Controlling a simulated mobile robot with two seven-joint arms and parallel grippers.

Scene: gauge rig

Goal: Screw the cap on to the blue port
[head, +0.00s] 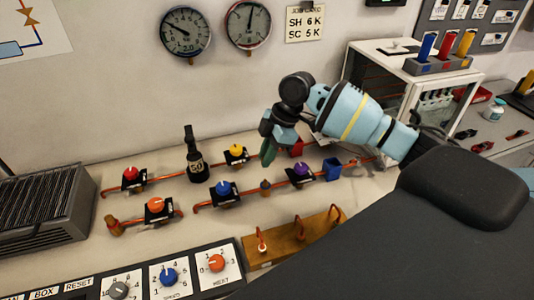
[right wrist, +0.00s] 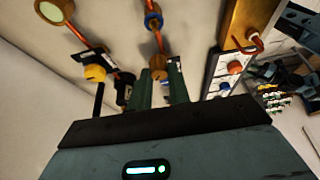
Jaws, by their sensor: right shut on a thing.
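In the head view I cannot make out the held cap clearly. My left gripper is not in view.
Valves with yellow (head: 236,150), blue (head: 224,187) and purple (head: 302,169) knobs stand near the gripper. A black bottle-shaped object (head: 195,160) stands left. A wooden hook rack (head: 290,240) lies in front; a glass-fronted cabinet (head: 400,62) stands right.

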